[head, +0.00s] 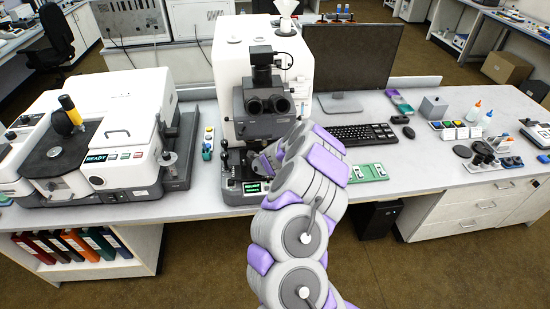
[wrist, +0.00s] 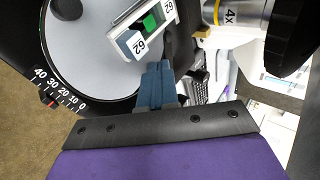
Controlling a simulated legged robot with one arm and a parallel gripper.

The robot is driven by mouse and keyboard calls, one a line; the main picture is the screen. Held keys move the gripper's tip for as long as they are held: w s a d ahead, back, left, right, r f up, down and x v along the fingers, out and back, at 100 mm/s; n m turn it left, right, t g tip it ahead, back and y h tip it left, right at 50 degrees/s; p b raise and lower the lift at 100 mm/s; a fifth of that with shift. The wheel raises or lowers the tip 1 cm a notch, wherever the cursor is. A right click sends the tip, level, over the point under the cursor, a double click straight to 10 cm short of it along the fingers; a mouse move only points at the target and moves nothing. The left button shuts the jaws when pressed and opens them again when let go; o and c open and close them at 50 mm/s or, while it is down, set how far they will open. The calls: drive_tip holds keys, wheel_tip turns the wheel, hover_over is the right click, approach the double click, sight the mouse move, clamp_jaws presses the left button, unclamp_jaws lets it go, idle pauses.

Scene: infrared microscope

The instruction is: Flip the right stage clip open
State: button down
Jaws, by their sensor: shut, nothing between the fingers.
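The infrared microscope (head: 262,80) stands on the bench, its stage mostly hidden behind my arm in the head view. In the wrist view, the round grey stage (wrist: 85,45) has a degree scale on its rim. A slide (wrist: 140,28) labelled 62, with a green sample, lies on it. My gripper (wrist: 160,72) is shut and empty, its blue-grey fingertips close beside the slide's labelled end. A dark narrow piece (wrist: 172,44) beside the slide may be the right stage clip; I cannot tell whether it is open or touching my fingers.
The 4x objective (wrist: 238,14) hangs close to my gripper at the upper right of the wrist view. A keyboard (head: 365,134), a green tray (head: 368,172) and a monitor (head: 350,60) stand right of the microscope. A white instrument (head: 95,145) stands at the left.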

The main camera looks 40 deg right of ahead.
drive_tip(key=shift+w+d+r+m+g+h+p, duration=0.1)
drive_tip(key=shift+w+d+m+g+h+p, duration=0.3)
drive_tip(key=shift+m+p, duration=0.3)
drive_tip(key=shift+w+a, duration=0.2)
drive_tip(key=shift+w, duration=0.05)
drive_tip(key=shift+w+a+r+p, duration=0.1)
drive_tip(key=shift+w+a+p, duration=0.25)
drive_tip(key=shift+a+p, duration=0.15)
drive_tip(key=shift+w, duration=0.15)
drive_tip(key=shift+w+d, duration=0.2)
drive_tip(key=shift+w, duration=0.05)
drive_tip(key=shift+w+d+f+p, duration=0.1)
drive_tip(key=shift+w+d+p, duration=0.1)
drive_tip(key=shift+d, duration=0.15)
drive_tip(key=shift+w+d+f+p, duration=0.1)
drive_tip(key=shift+d+p, duration=0.05)
drive_tip(key=shift+d, duration=0.2)
drive_tip(key=shift+a+r, duration=0.15)
drive_tip(key=shift+a, duration=0.35)
drive_tip(key=shift+d, duration=0.1)
